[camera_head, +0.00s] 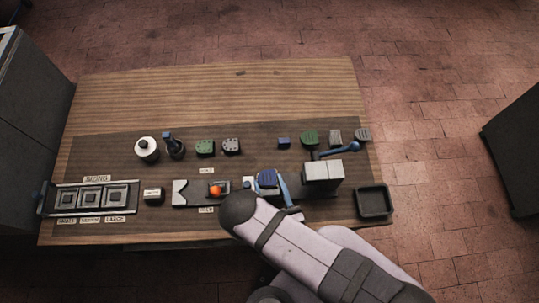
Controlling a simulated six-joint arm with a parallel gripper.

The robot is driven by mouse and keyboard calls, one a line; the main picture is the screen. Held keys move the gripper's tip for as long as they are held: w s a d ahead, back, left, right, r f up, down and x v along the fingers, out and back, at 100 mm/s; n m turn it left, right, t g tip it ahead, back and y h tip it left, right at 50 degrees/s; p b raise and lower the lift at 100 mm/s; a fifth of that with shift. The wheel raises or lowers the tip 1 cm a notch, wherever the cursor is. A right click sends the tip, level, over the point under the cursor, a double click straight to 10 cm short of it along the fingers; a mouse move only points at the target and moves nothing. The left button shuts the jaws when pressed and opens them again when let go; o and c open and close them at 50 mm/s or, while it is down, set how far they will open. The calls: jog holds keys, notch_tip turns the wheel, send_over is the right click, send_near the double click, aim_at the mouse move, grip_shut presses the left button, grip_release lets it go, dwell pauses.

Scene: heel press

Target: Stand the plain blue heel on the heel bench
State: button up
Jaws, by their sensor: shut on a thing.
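A blue heel (267,179) with a ridged-looking top is held in my gripper (269,187), above the front middle of the table. My gripper is shut on it; the wrist and arm cover part of the fingers and of the table below. Whether the heel touches anything beneath it cannot be told. I cannot tell for sure which fixture is the heel bench. A rack with three square pads (90,198) stands at the front left, with small labels. A low fixture with a pale notched block (181,192) and an orange ball (215,190) lies left of my gripper.
A grey block press (322,172) with a blue lever (345,149) stands right of my gripper. A dark tray (374,202) sits at the right. Behind are a smaller blue piece (283,142), green and grey heels (309,138), and a white round container (146,149). The table's back is clear.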

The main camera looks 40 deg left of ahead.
aim_at(270, 194)
jog(key=shift+f, duration=0.1)
notch_tip(270, 194, down, 4)
jog(key=b, duration=0.4)
jog(key=shift+f, duration=0.25)
jog(key=o, duration=1.1)
jog(key=shift+f, duration=0.2)
jog(key=shift+p+v, duration=0.4)
jog(key=shift+v, duration=2.15)
